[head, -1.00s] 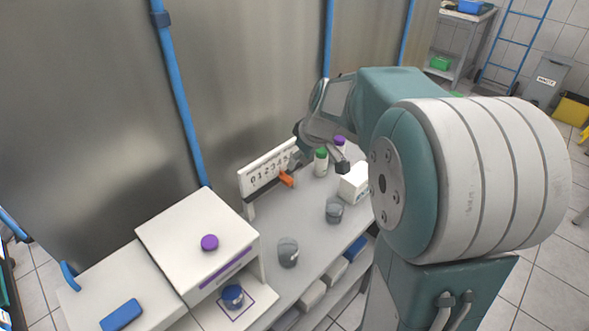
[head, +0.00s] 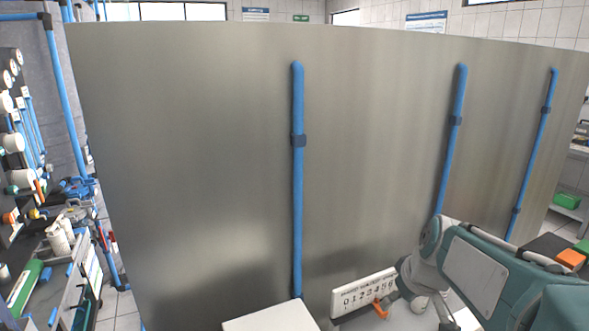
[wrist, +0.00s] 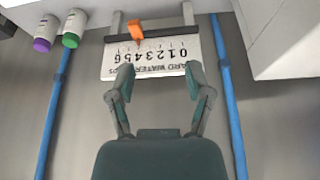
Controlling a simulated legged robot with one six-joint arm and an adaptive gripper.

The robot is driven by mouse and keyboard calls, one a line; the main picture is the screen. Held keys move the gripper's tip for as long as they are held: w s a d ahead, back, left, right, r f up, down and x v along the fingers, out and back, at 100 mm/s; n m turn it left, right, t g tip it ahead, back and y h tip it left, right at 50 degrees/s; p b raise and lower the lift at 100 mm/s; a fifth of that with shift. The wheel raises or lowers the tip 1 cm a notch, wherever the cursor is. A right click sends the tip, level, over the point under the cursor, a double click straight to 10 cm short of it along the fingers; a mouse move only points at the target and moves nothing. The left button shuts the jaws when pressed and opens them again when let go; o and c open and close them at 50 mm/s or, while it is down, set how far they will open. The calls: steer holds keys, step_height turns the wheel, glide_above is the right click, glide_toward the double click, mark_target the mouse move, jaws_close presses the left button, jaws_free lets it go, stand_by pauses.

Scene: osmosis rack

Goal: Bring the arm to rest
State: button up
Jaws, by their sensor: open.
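My arm (head: 480,275) shows in the lower right of the head view, folded down beside the metal panel. My gripper (wrist: 160,82) is open and empty in the wrist view, its two fingers spread wide. Beyond the fingers is the white number board (wrist: 150,55), which appears upside down there, with an orange slider (wrist: 136,29) on its dark rail. In the head view the board (head: 365,290) and slider (head: 380,309) lie just left of my wrist. The fingertips are hard to make out in the head view.
A tall metal panel (head: 200,150) with blue pipes (head: 298,190) fills the head view. A white box top (head: 270,318) is at the bottom edge. Purple-capped (wrist: 45,33) and green-capped (wrist: 75,28) bottles are at the wrist view's upper left. Cluttered equipment stands far left.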

steer(key=s+a+m+t+h, duration=0.1)
steer(key=s+a+m, duration=0.2)
steer(key=s, duration=1.3)
steer(key=shift+s+a+r, duration=0.25)
steer(key=shift+s+a, duration=0.1)
steer(key=shift+a, duration=1)
stand_by(0.8)
